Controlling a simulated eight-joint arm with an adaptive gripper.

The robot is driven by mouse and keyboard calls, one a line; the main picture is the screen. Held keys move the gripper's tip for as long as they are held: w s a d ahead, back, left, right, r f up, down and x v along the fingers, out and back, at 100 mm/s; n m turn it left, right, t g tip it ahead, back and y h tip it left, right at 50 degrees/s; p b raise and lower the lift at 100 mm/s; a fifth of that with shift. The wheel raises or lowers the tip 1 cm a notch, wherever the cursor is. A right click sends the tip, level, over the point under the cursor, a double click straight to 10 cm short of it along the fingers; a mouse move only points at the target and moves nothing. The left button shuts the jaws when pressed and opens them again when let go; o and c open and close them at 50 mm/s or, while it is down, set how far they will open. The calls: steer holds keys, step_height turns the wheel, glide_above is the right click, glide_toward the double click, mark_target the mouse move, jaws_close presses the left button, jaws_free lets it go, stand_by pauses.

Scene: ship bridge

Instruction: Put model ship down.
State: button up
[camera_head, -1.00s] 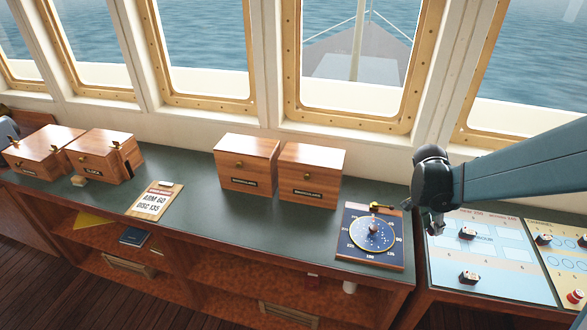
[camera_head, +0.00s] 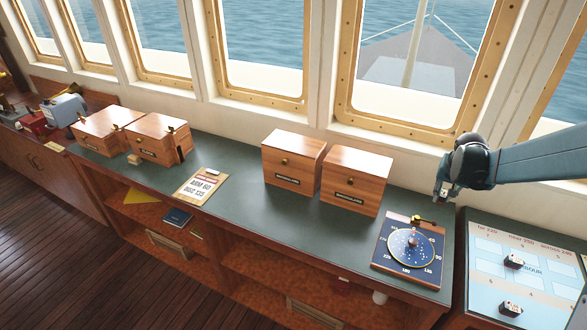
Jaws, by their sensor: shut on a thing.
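My gripper (camera_head: 443,194) is at the right, above the back right end of the green counter. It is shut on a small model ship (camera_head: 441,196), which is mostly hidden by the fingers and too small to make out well. Two other small model ships stand on the pale blue chart board (camera_head: 488,285) at the lower right: one (camera_head: 513,261) in its middle and one (camera_head: 509,309) near its front edge. The board carries printed lettering and light rectangles. My gripper is left of and behind this board.
The counter (camera_head: 240,221) holds two wooden boxes (camera_head: 293,161) (camera_head: 356,182), a dark blue dial board (camera_head: 409,249), a clipboard (camera_head: 201,186) and two more boxes (camera_head: 101,131) (camera_head: 158,138) farther left. Bare counter lies between clipboard and boxes. Windows (camera_head: 411,62) line the back.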

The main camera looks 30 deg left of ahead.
steer(key=shift+w+a+n, duration=0.4)
steer(key=shift+w+a, duration=0.05)
steer(key=shift+w, duration=0.2)
steer(key=shift+f, duration=3.1)
steer(key=shift+f, duration=1.85)
steer(key=shift+f, duration=0.15)
steer(key=o, duration=0.8)
